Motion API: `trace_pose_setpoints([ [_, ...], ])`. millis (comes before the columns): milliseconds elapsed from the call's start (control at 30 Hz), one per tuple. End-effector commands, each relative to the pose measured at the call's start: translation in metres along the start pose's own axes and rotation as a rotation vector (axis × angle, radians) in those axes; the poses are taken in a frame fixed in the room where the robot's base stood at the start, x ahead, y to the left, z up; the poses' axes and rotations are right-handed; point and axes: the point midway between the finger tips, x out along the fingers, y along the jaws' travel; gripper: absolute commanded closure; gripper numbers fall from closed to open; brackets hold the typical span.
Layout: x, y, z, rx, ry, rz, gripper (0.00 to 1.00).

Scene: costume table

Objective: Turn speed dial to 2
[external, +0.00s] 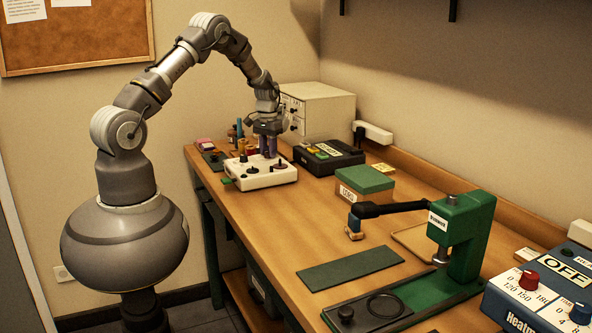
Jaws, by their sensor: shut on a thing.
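A white control box (261,174) with several dark knobs stands on the far left part of the table. My gripper (268,155) reaches down from above at the back of this box. It is shut on what looks like a knob there; its fingers hide most of that knob. Other black knobs on the box stay clear of the gripper, one at the front right (279,166). The labels and the dial numbers are too small to read, so I cannot tell which setting the speed dial is at.
A black box with coloured buttons (328,156) and a beige cabinet (322,110) stand behind. Small bottles crowd the left. A green-topped block (364,184), a green press (462,236) and a blue heat unit (545,300) stand to the right.

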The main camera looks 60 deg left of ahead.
Motion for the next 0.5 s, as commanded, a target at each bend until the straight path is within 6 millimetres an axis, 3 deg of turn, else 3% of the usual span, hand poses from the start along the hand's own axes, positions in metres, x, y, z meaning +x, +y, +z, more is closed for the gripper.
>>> trace_pose_setpoints([
  [500,-0.0025,0.0004,-0.0014,-0.443,0.005,0.001,1.0],
])
